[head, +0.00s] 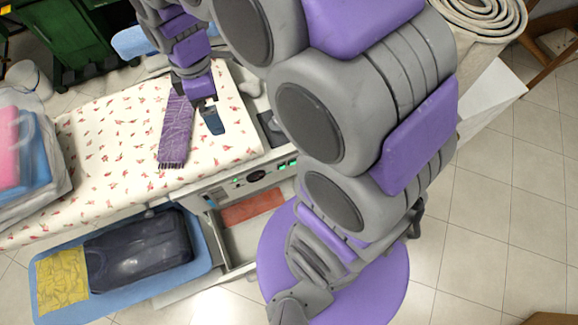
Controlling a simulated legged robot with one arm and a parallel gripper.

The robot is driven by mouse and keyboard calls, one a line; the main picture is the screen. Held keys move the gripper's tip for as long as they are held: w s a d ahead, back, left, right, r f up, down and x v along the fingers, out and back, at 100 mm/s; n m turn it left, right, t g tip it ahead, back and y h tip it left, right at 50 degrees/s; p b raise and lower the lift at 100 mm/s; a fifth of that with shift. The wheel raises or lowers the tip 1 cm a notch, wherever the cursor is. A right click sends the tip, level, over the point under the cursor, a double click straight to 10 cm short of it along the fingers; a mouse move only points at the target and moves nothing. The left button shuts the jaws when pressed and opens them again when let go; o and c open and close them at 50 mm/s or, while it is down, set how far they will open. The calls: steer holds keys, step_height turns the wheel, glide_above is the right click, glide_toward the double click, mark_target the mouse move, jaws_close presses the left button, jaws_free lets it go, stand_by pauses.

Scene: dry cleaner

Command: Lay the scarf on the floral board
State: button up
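The purple patterned scarf (175,135) is a long narrow strip with a dark fringe at its near end. It lies over, or hangs just above, the white floral board (110,140) with small red flowers; I cannot tell whether its whole length touches the cloth. My gripper (198,108) is over the board's right part, at the scarf's far end. One dark finger shows to the right of the scarf. The other finger is not clear, so I cannot tell whether the scarf is gripped.
A clear bag with pink and blue cloth (22,150) stands on the board's left end. Below are a dark folded bundle (140,252) and a yellow cloth (62,280) on a blue surface. An open drawer (245,240) holds a red item. Green bins (70,30) stand behind, a rolled rug (480,15) at right.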

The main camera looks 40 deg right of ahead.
steer(key=s+d+m, duration=0.2)
steer(key=s+m, duration=0.5)
steer(key=s, duration=0.3)
steer(key=s+d+m, duration=0.2)
steer(key=s+m, duration=0.5)
steer(key=s, duration=0.4)
steer(key=shift+s+d+m+g, duration=0.25)
steer(key=shift+d+m+g, duration=0.05)
steer(key=shift+d+g, duration=0.1)
steer(key=shift+a, duration=0.1)
